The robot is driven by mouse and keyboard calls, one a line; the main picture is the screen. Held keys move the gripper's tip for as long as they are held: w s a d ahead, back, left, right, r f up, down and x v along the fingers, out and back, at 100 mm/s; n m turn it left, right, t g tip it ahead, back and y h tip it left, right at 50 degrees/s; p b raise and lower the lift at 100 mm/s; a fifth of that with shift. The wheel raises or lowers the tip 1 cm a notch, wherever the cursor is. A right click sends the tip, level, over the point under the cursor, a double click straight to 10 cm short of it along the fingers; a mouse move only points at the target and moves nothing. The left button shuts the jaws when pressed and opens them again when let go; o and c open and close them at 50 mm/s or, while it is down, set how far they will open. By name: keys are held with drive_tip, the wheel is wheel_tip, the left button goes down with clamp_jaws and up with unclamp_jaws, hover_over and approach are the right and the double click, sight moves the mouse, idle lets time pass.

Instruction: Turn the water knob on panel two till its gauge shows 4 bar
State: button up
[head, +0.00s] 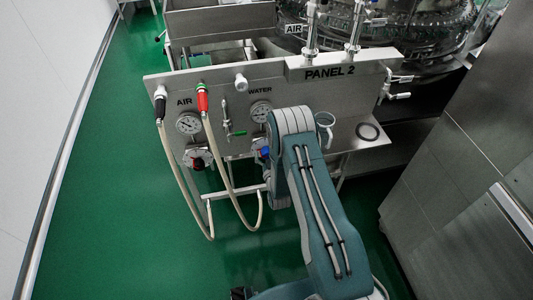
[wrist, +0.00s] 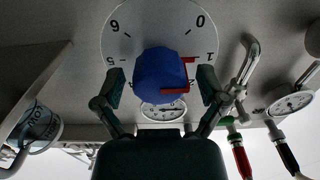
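The blue water knob (wrist: 158,75) with a red bracket-shaped marker sits in front of a round white dial (wrist: 150,25) in the wrist view. The marker is on the knob's right side, facing roughly the 1. My gripper (wrist: 161,77) has one finger on each side of the knob, with visible gaps; it is open. The water gauge (wrist: 163,110) shows just below the knob there; its needle is too small to read. In the head view the water gauge (head: 260,111) is left of my arm, and a bit of the blue knob (head: 265,152) shows. My arm hides the gripper there.
Two pale hoses (head: 230,180) hang in front. A steel cabinet stands at right; green floor is open at left.

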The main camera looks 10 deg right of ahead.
drive_tip(key=c, duration=0.9)
